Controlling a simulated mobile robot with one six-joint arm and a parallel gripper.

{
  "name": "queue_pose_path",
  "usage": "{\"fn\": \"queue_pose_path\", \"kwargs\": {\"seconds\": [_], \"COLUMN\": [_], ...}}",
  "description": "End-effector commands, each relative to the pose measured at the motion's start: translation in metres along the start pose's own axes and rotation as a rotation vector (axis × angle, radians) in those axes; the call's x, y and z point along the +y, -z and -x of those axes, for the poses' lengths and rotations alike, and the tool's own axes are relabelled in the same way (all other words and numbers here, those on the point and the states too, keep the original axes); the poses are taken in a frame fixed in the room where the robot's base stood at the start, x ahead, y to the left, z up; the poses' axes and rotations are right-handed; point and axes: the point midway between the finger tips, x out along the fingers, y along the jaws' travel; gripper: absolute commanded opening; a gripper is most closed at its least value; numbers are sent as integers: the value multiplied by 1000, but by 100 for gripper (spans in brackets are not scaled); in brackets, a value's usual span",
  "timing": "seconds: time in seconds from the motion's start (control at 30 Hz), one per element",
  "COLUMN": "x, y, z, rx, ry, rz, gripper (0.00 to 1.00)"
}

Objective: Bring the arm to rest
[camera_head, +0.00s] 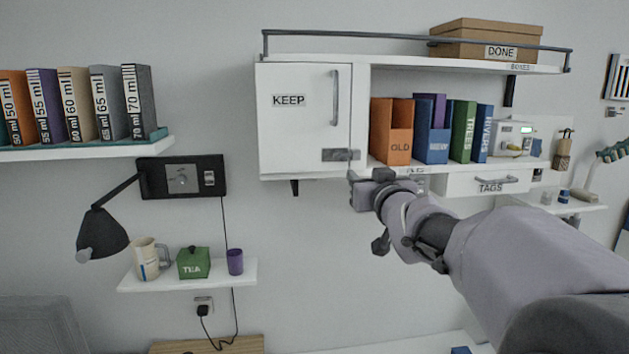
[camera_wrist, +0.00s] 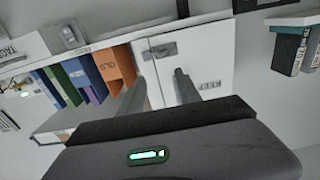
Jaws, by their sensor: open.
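My gripper (camera_head: 352,184) is at the end of my arm, which reaches in from the lower right in the head view. It is in front of the lower right corner of the white KEEP cabinet door (camera_head: 288,122), near the grey latch plate (camera_head: 341,155). In the wrist view my gripper (camera_wrist: 157,85) has its two fingers apart with nothing between them. The KEEP door (camera_wrist: 205,65) shows behind the fingers and looks shut. I cannot tell from the head view how far the fingertips are from the latch.
Orange OLD (camera_head: 391,132), blue, green and purple holders stand on the shelf right of the door. A TAGS drawer (camera_head: 487,184) is below. A lamp (camera_head: 102,232), mug (camera_head: 147,259) and TEA box (camera_head: 193,264) are at the left.

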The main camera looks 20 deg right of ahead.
Motion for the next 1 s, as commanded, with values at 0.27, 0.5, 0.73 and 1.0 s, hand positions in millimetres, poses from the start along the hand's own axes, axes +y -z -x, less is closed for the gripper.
{"fn": "queue_pose_path", "kwargs": {"seconds": [0.27,0.5,0.73,1.0], "x": [-25,-95,-140,-146], "y": [-79,-242,-316,-322], "z": [82,261,368,381], "rx": [-248,-775,-1064,-1100], "ry": [-97,-69,40,53], "rz": [-120,-303,-383,-393], "gripper": [40,40,40,40]}}
